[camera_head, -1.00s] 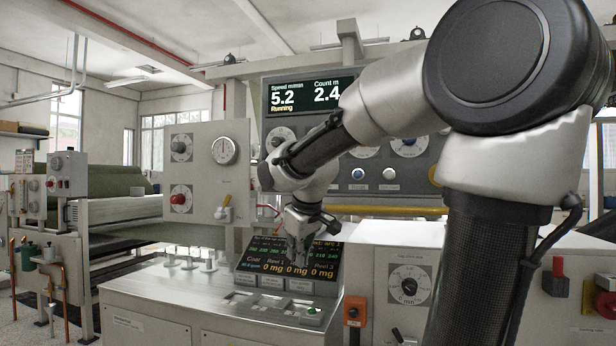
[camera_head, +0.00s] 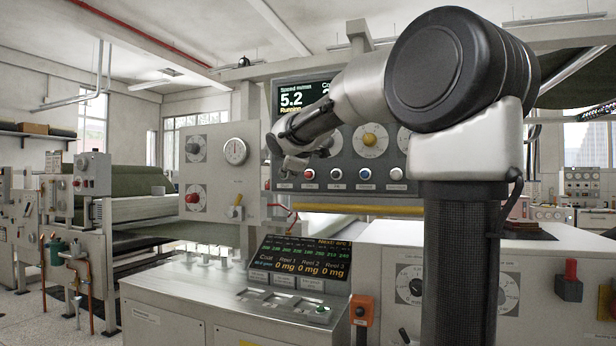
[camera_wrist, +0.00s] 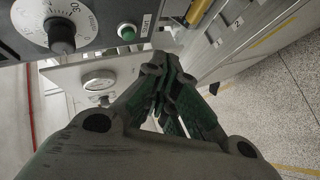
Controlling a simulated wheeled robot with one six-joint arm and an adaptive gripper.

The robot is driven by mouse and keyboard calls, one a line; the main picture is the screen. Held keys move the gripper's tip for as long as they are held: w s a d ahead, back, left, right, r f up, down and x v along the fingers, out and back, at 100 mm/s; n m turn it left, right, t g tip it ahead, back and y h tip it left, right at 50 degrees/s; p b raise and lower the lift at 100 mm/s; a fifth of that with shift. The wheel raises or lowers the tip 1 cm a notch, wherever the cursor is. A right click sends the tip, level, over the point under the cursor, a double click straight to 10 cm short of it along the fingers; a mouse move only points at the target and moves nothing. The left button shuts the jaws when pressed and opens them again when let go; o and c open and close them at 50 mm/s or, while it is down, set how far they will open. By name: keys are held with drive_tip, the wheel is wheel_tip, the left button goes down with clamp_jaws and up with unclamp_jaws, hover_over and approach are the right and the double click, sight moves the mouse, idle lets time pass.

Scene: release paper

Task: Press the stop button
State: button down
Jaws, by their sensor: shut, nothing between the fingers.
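A dark control panel (camera_head: 352,186) carries a row of small round buttons below large dials. A red button (camera_head: 309,173) sits in this row; its label is too small to read, so I cannot tell if it is the stop button. My gripper (camera_head: 293,163) is in front of the panel's left end, near the red button, and is partly hidden by my wrist. In the wrist view my gripper (camera_wrist: 166,92) is shut and empty. A green button (camera_wrist: 127,32) and a dial knob (camera_wrist: 62,38) on a dark panel lie beyond its fingers, apart from them.
A gauge panel (camera_head: 215,170) with a red knob (camera_head: 193,198) stands to the left. A yellow bar (camera_head: 360,210) runs below the buttons. A metal console (camera_head: 200,285) with a slanted screen (camera_head: 303,262) stands below. A white cabinet (camera_head: 450,270) is at the right.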

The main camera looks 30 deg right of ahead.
drive_tip(key=w+d, duration=0.5)
drive_tip(key=d, duration=0.2)
drive_tip(key=shift+w, duration=0.2)
drive_tip(key=shift+w+d, duration=0.1)
idle(1.5)
drive_tip(key=shift+w+d, duration=0.15)
drive_tip(key=shift+d, duration=0.05)
drive_tip(key=shift+w+d, duration=0.3)
drive_tip(key=shift+d, duration=0.05)
idle(0.8)
idle(0.3)
drive_tip(key=shift+s+a, duration=0.55)
drive_tip(key=shift+a, duration=0.15)
drive_tip(key=shift+s+a, duration=0.8)
drive_tip(key=shift+a, duration=0.2)
drive_tip(key=shift+s+a, duration=0.75)
drive_tip(key=shift+a, duration=0.2)
